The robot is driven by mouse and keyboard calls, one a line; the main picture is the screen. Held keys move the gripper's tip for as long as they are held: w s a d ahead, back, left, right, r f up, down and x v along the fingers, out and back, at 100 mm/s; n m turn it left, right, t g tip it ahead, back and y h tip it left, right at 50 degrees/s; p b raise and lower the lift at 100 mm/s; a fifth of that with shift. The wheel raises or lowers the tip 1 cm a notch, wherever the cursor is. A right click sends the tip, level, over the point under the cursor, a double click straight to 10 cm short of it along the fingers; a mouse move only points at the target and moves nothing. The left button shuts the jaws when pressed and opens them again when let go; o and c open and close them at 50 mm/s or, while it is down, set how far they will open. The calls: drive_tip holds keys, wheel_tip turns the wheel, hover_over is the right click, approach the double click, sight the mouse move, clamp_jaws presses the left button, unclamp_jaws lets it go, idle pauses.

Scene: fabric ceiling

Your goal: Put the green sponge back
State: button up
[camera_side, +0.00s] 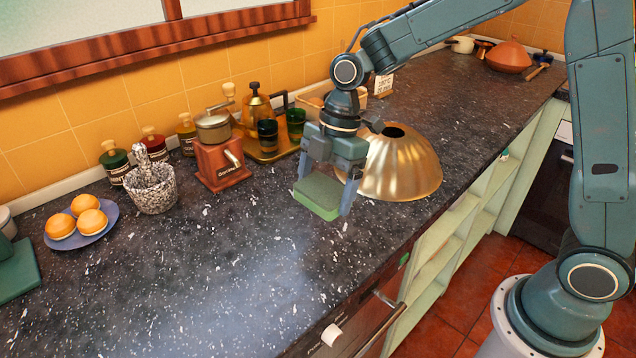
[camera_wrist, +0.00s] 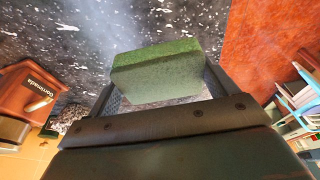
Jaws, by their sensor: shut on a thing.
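The green sponge (camera_side: 318,194) is a block held between the two fingers of my gripper (camera_side: 322,196) in the side view. My gripper is shut on it and points down over the dark speckled counter (camera_side: 210,260), in front of the gold dome. The sponge looks to be above the counter, but I cannot tell how high. In the wrist view the sponge (camera_wrist: 157,72) fills the space between the fingers, with counter behind it.
A gold dome (camera_side: 405,170) stands close behind my gripper. A red coffee grinder (camera_side: 221,166), a granite mortar (camera_side: 152,190) and a blue plate (camera_side: 93,235) with oranges stand to the left. The counter's front middle is clear; its edge drops to the floor at right.

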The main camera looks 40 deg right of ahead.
drive_tip(key=s+a+r, duration=0.1)
drive_tip(key=a+r, duration=0.4)
drive_tip(key=a, duration=0.3)
wheel_tip(320, 180, up, 6)
hover_over(275, 305)
drive_tip(key=f, duration=1.3)
drive_tip(key=d+f, duration=0.1)
drive_tip(key=f, duration=0.6)
drive_tip(key=shift+f, duration=0.1)
drive_tip(key=o, duration=0.7)
drive_tip(key=v, duration=1.2)
